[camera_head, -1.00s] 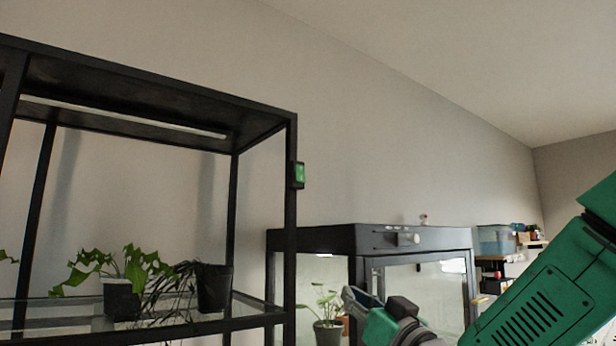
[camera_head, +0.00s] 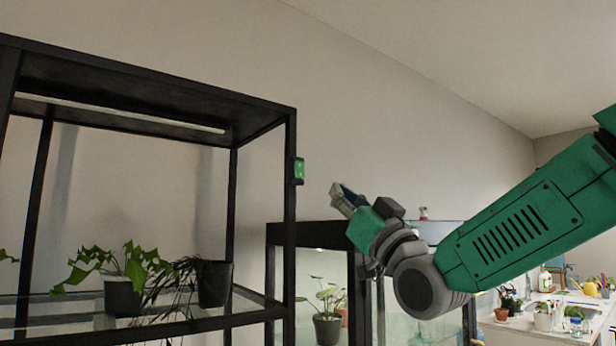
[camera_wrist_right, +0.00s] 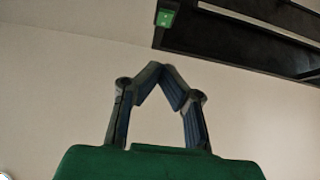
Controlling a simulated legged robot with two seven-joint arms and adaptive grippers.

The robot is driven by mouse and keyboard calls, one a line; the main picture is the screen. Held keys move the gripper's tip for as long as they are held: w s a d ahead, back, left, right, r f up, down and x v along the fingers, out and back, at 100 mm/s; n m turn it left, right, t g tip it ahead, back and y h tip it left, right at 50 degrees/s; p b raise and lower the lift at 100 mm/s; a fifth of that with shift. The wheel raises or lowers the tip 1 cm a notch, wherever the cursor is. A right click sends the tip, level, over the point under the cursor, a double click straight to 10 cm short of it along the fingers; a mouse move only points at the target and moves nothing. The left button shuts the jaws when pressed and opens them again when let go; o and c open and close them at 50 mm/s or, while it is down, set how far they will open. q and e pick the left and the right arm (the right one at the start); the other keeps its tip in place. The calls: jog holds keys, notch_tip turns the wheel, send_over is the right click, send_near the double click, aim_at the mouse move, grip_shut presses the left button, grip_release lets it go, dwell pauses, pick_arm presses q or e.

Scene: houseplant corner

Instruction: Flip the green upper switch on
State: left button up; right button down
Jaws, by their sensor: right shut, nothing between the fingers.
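The green upper switch (camera_head: 299,171) is a small box on the front right post of the black shelf frame, near its top. It also shows in the right wrist view (camera_wrist_right: 166,18), at the top, on the frame's end. My right gripper (camera_head: 338,191) is to the right of the switch and a little lower, apart from it. In the right wrist view my right gripper (camera_wrist_right: 165,72) has its fingertips together with nothing between them. The switch lies beyond the fingertips in that view. The switch lever's position is too small to tell. My left gripper is not in view.
The black shelf frame (camera_head: 291,225) stands at left with potted plants (camera_head: 122,295) on its glass shelf. A black cabinet (camera_head: 309,235) with a plant inside stands below my right arm. A white table (camera_head: 556,322) with pots is at lower right. The wall above is clear.

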aim_at(301, 173)
jog(key=w+a+r+p, duration=0.1)
jog(key=w, duration=0.1)
jog(key=w+a+r+p, duration=0.1)
jog(key=w+a, duration=0.1)
jog(key=w, duration=0.1)
jog(key=w+a+r+p, duration=0.2)
jog(key=w, duration=0.1)
jog(key=shift+r, duration=0.1)
jog(key=shift+w+a, duration=0.2)
jog(key=shift+w, duration=0.05)
jog(key=shift+s, duration=0.1)
